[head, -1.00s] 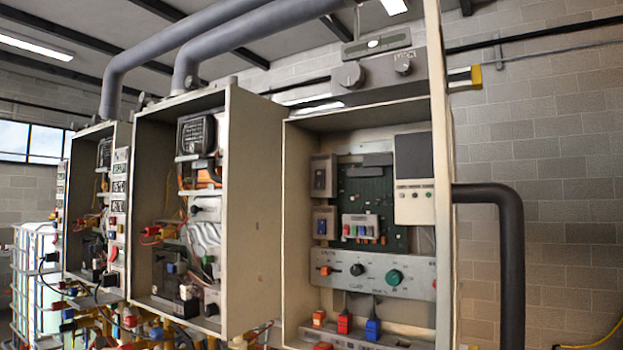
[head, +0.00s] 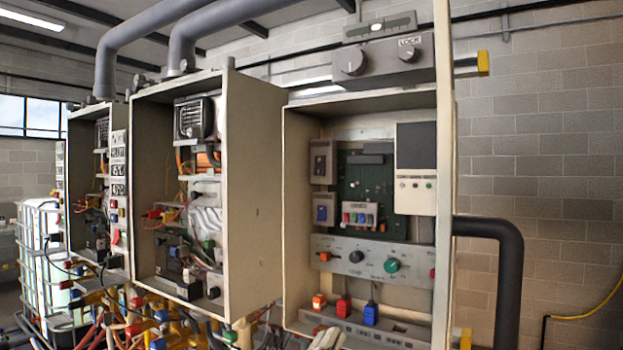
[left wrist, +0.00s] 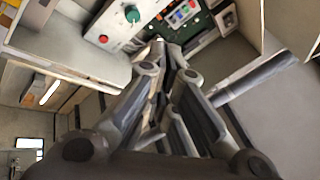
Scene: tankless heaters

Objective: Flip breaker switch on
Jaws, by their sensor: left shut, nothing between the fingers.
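The open right cabinet (head: 302,215) holds a dark green circuit board, a small blue-fronted switch (head: 324,209), and a block of coloured switches (head: 359,213), which also shows in the left wrist view (left wrist: 184,12). I cannot tell for sure which switch is the breaker. Below is a grey panel (head: 335,262) with a black knob (head: 355,257) and a green knob (head: 392,265). My left gripper (head: 328,337) is at the bottom edge of the head view, below the cabinet's switches. In the left wrist view its fingers (left wrist: 172,48) are shut and empty, pointing toward the cabinet. My right gripper is not in view.
Orange, red and blue rockers (head: 343,309) stand along the cabinet's lower part. Another open cabinet (head: 255,210) with protruding side walls stands at left. A thick dark pipe (head: 508,270) bends down at right. Wiring and pipes crowd the lower left.

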